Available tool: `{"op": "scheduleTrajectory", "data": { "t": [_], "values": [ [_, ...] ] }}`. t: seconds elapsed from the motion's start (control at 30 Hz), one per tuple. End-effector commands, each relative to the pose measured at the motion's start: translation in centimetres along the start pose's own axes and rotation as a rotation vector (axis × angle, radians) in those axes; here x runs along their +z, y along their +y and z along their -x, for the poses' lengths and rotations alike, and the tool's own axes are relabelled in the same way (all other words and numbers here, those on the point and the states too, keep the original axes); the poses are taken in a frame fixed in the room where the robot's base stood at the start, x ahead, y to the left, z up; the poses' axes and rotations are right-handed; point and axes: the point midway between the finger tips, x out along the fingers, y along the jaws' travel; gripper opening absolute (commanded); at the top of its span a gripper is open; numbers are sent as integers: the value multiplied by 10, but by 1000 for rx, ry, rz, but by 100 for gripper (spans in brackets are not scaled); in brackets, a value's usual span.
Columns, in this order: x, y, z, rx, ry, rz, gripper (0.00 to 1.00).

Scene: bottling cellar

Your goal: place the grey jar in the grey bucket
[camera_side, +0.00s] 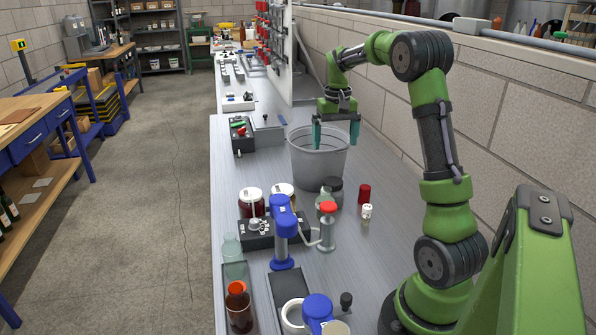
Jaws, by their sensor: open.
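The grey bucket (312,167) stands upright on the bench near the middle of the view. My gripper (336,136) points down at the bucket's mouth, with its two teal fingers spread apart and nothing seen between them. The fingertips overlap the bucket's upper rim in this view, so I cannot tell how far they reach inside. A dark grey jar (335,186) stands on the bench just in front of the bucket, partly hidden by a clear vessel and a red-topped device. It looks like the grey jar. The bucket's floor is hidden.
A jar with a white lid (251,204), a blue-headed device (283,222), a red-topped device (327,224), a red cylinder (364,193) and a small white bottle (366,211) crowd the bench in front. A block wall (390,130) runs along the right.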

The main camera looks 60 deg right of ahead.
Motion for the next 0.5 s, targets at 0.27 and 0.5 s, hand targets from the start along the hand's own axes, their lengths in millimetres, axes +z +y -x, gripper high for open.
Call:
{"op": "scheduleTrajectory", "data": {
  "t": [0.27,0.5],
  "values": [
    [3,-1,-53,-2,-14,8,100],
    [3,-1,-100,-3,-12,7,100]
  ]
}}
